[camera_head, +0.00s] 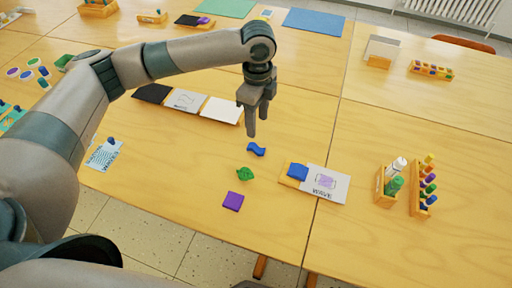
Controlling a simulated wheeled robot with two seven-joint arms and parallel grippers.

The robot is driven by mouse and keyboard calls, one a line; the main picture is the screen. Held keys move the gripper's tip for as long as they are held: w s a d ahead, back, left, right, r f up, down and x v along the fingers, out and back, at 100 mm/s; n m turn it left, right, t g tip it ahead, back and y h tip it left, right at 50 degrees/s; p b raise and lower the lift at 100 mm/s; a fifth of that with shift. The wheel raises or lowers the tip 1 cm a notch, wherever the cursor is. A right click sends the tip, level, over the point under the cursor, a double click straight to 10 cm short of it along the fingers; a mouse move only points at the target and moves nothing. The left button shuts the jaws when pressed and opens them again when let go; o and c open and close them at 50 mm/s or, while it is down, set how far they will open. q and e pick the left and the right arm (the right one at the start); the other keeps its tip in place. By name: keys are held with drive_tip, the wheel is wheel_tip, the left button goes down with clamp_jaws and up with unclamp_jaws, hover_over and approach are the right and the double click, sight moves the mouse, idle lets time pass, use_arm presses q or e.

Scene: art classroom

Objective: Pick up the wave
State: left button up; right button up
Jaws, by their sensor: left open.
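The wave (256,149) is a small blue wavy piece lying on the wooden table, near the middle of the camera_head view. My left gripper (257,118) points down above and just behind it, with its fingers apart and nothing between them. The fingertips look clear of the wave. A card (326,184) with a purple drawing and lettering that seems to read "WAVE" lies to the right, beside a wooden holder (289,181) with a blue piece (298,172) on it. My right gripper does not show.
A green leaf-like piece (245,174) and a purple square (233,201) lie in front of the wave. Black, drawn and white cards (186,101) lie behind it at left. Wooden racks (418,199) with bottles and markers stand at right.

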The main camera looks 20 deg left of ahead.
sight(256, 148)
use_arm(q)
wheel_tip(256, 148, down, 4)
drive_tip(key=shift+f, duration=0.45)
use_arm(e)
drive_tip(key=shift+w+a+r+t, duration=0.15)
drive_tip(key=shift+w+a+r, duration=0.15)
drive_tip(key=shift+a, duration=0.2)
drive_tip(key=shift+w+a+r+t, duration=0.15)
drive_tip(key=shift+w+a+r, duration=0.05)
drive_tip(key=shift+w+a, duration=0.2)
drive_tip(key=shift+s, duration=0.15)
use_arm(q)
drive_tip(key=shift+s+f+p, duration=0.2)
drive_tip(key=shift+f+p, duration=0.25)
drive_tip(key=f, duration=0.4)
drive_tip(key=shift+s+f+p, duration=0.1)
drive_tip(key=shift+s+p, duration=0.1)
drive_tip(key=shift+p, duration=0.2)
drive_tip(key=shift+a, duration=0.1)
drive_tip(key=c, duration=1.1)
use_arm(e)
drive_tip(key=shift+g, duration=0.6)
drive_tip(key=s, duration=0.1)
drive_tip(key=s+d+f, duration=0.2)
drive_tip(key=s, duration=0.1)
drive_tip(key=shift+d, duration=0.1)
